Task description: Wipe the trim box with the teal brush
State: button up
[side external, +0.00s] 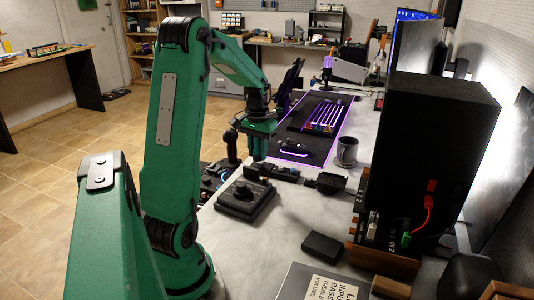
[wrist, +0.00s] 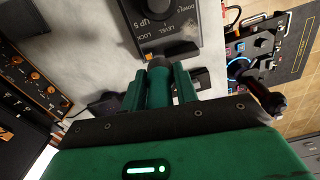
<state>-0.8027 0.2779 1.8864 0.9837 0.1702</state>
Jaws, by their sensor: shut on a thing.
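The trim box (side external: 246,198) is a dark, low box with a round knob on top, on the grey bench just below and in front of my gripper. In the wrist view the trim box (wrist: 177,44) is at the top centre, with white lettering and a lever or knob. My gripper (side external: 259,130) points down above the bench, beyond the box in the side view. It is shut on the teal brush (wrist: 159,88), whose dark end points toward the box. The brush also shows below the jaws in the side view (side external: 259,148). I cannot tell whether its end touches anything.
A grey cup (side external: 346,152) stands to the right on the bench. Small dark devices (side external: 283,173) lie behind the trim box. A tall black cabinet (side external: 430,150) stands at right. A joystick (side external: 231,152) is left of my gripper. Bare bench lies right of the trim box.

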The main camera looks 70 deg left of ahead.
jog(key=n, duration=0.2)
send_near(245, 173)
jog(key=s, duration=0.3)
jog(key=shift+s+a+f, duration=0.2)
jog(key=shift+a+f, duration=0.05)
jog(key=shift+f, duration=0.15)
jog(key=shift+f, duration=2.75)
jog(key=shift+w+d+f, duration=0.25)
jog(key=shift+d+f, duration=0.05)
jog(key=shift+f, duration=0.25)
jog(key=shift+w+d+f, duration=0.25)
jog(key=shift+f, duration=0.3)
jog(key=shift+w+d, duration=0.8)
jog(key=shift+d, duration=0.1)
jog(key=shift+s+a, duration=1.05)
jog(key=shift+a, duration=0.15)
jog(key=shift+s+a+r, duration=0.1)
jog(key=shift+a+r, duration=0.05)
jog(key=shift+r, duration=0.45)
jog(key=shift+s+a+r, duration=0.1)
jog(key=shift+a+r, duration=0.05)
jog(key=shift+r, duration=3.3)
